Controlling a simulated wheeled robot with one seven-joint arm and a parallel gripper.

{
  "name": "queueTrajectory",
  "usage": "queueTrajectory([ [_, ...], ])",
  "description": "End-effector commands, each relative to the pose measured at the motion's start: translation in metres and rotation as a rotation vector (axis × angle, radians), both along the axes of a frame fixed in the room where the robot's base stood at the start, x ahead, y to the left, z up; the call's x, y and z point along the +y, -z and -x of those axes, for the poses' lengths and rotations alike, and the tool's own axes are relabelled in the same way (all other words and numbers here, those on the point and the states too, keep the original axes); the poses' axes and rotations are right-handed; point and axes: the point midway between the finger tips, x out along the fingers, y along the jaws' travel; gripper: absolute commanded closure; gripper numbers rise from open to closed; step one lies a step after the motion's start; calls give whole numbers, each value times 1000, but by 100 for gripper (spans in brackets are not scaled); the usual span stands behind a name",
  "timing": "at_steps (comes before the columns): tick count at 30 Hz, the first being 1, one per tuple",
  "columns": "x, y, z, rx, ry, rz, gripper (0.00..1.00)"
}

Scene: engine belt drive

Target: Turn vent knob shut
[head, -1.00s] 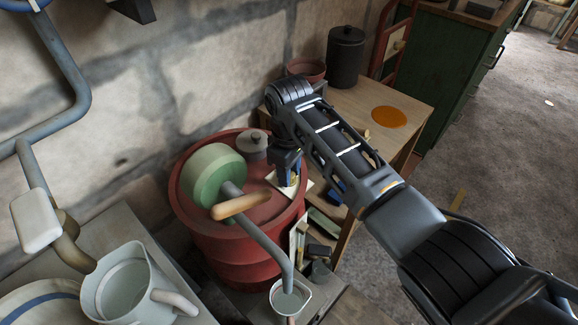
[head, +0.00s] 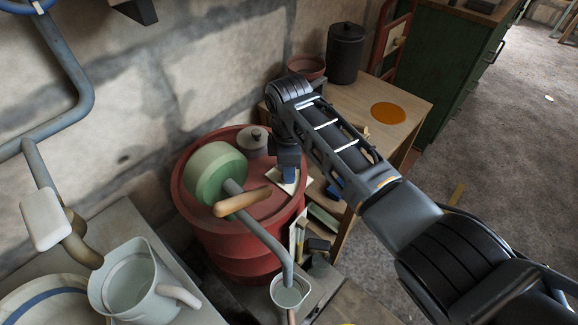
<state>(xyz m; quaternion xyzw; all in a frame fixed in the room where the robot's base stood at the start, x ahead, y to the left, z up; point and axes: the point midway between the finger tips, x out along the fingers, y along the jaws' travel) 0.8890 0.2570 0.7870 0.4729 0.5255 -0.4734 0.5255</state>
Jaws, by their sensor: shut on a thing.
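My gripper (head: 287,174) points down over the right part of the red drum's top (head: 262,205). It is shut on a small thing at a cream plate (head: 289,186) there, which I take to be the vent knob. The knob itself is hidden by the gripper, so its turn angle cannot be read. The fingertips are mostly hidden by the dark hand.
A green wheel (head: 214,172) with a wooden-handled crank (head: 242,201) stands close left of my gripper. A grey lidded pot (head: 254,141) is just behind it. A wooden table (head: 408,94) is to the right. A jug (head: 130,283) stands at front left.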

Motion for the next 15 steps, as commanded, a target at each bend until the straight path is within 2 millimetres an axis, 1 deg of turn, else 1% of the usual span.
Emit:
queueTrajectory([
  [13,1,-1,-1,-2,-9,-2,98],
  [14,1,-1,-1,-2,-9,-2,65],
  [15,1,-1,-1,-2,-9,-2,61],
])
